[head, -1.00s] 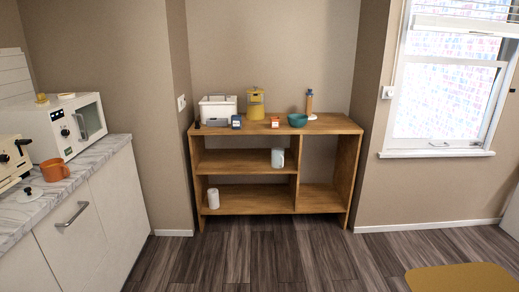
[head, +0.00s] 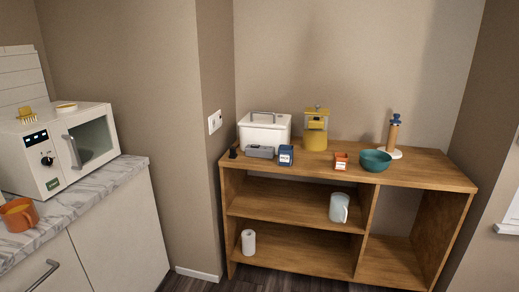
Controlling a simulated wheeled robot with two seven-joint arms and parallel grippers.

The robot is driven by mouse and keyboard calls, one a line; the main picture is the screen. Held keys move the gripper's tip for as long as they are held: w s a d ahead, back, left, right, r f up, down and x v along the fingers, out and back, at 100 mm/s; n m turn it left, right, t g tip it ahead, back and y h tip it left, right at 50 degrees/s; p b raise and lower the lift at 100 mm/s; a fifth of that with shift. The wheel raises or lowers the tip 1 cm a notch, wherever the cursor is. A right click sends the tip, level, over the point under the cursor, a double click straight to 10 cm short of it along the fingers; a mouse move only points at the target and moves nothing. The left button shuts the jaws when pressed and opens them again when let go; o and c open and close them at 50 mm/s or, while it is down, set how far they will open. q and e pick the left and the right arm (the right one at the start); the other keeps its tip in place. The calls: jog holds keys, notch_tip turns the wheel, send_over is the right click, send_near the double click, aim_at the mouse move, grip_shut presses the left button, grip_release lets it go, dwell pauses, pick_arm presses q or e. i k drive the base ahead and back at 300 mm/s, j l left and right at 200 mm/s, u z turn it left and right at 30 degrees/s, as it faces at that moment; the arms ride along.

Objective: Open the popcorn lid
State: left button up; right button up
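A yellow popcorn container (head: 314,137) with a clear upper part stands upright on the top of the wooden cabinet (head: 430,172), near the back. Its lid (head: 316,111), with a yellow top piece, sits on it and looks closed, though it is small in the view. Neither of my grippers shows in the head view.
Beside the container are a white box with a handle (head: 265,133), a blue box (head: 286,155), an orange box (head: 341,161), a teal bowl (head: 375,161) and a wooden mill (head: 394,132). A counter (head: 112,180) with a microwave (head: 62,148) stands left.

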aim_at(317, 110)
jog(key=i+l, duration=0.15)
jog(key=l, duration=0.25)
jog(key=i+l, duration=0.1)
jog(key=l, duration=0.3)
jog(key=i+l, duration=0.15)
jog(key=l, duration=0.25)
jog(key=i+l, duration=0.1)
jog(key=l, duration=0.3)
jog(key=i+z, duration=0.15)
